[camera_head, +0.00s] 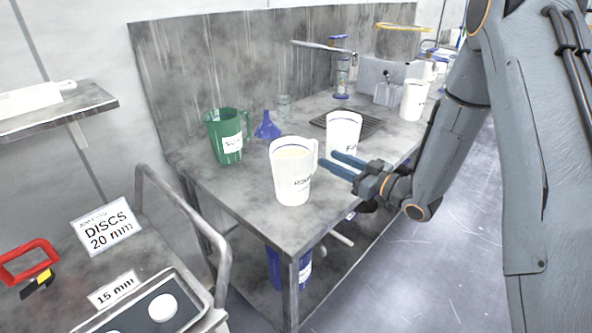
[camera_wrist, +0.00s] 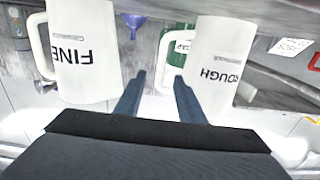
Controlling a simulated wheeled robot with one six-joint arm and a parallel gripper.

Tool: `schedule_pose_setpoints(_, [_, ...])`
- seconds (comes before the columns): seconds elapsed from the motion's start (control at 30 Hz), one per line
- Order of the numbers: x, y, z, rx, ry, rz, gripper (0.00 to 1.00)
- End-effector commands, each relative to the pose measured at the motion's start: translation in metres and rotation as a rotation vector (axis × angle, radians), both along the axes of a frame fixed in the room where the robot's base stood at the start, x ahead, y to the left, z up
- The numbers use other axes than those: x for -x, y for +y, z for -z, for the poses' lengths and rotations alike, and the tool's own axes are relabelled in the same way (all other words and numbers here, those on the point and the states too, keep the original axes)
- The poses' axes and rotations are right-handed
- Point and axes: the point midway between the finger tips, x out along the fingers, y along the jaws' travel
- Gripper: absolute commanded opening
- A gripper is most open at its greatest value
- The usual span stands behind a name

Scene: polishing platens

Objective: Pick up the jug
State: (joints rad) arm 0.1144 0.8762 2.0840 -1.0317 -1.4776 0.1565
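A white jug marked ROUGH (camera_head: 291,178) stands upright near the front edge of the steel bench, with its handle on the right. It also shows upside down at the right of the wrist view (camera_wrist: 222,62). A second white jug marked FINE (camera_head: 343,133) stands behind it and shows at the left of the wrist view (camera_wrist: 84,55). A green jug (camera_head: 226,140) stands at the left. My gripper (camera_head: 328,160) is open and empty, with its blue fingers close to the ROUGH jug's handle. I cannot tell whether they touch it.
The bench (camera_head: 245,191) also holds a blue funnel (camera_head: 267,127), a dark grate (camera_head: 372,122), another white jug (camera_head: 414,100) and a grey machine (camera_head: 383,75). A railed trolley (camera_head: 150,248) with a tray and signs stands at front left. Open floor lies at the right.

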Motion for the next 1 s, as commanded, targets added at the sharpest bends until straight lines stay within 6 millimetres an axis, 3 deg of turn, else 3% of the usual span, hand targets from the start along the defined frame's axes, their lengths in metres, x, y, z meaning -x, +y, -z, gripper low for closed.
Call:
schedule_pose_setpoints(0.5, [-0.036,0.049,0.003,0.002,-0.001,-0.001,0.35])
schedule_pose_setpoints(0.87, [-0.044,0.058,0.004,0.001,-0.001,0.001,0.35])
schedule_pose_setpoints(1.0, [-0.044,0.058,0.004,0.001,0.000,0.001,0.15])
